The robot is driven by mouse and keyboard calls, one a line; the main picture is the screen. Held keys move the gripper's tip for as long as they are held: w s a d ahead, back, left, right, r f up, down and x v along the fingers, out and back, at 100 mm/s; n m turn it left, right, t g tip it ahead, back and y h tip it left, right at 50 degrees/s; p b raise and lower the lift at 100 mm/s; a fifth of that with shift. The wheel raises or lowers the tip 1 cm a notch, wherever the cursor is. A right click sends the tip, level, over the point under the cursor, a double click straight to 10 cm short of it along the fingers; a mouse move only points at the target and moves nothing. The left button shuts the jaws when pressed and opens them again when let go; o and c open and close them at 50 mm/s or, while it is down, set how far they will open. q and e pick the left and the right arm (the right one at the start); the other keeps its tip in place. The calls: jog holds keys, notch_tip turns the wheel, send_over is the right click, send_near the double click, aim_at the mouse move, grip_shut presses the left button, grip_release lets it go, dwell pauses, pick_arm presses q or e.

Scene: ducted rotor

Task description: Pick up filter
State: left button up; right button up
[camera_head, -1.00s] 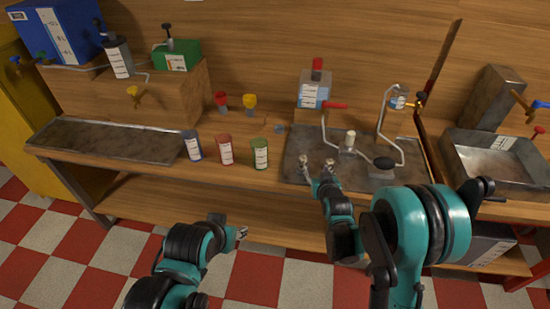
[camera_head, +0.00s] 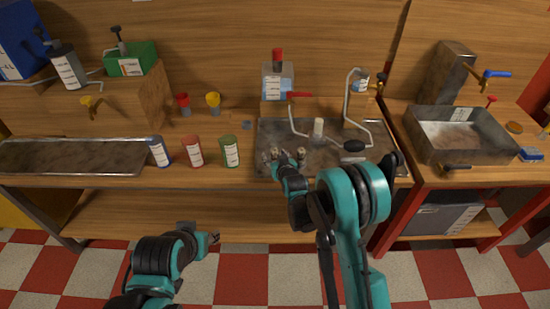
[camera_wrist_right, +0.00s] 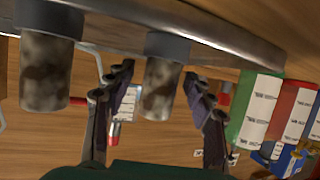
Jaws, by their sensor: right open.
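No part is visibly marked as the filter. In the right wrist view, a mottled grey-brown cylinder (camera_wrist_right: 163,85) with a grey collar lies in the gap between the two fingers of my right gripper (camera_wrist_right: 160,95). A second, similar cylinder (camera_wrist_right: 48,68) is outside the fingers, to the left. In the head view my right gripper (camera_head: 287,157) is at the front of the dark metal tray (camera_head: 385,137), open; its fingers are small and partly merge with the cylinders. I cannot tell whether they touch. My left gripper (camera_head: 213,238) is low in front of the bench, away from the cylinders.
Blue (camera_head: 158,151), red (camera_head: 193,151) and green (camera_head: 229,151) canisters stand left of the tray. A bent pipe (camera_head: 347,110) and a labelled bottle (camera_head: 277,82) stand behind. A metal basin (camera_head: 465,137) is at right. Open floor lies in front.

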grip_shut()
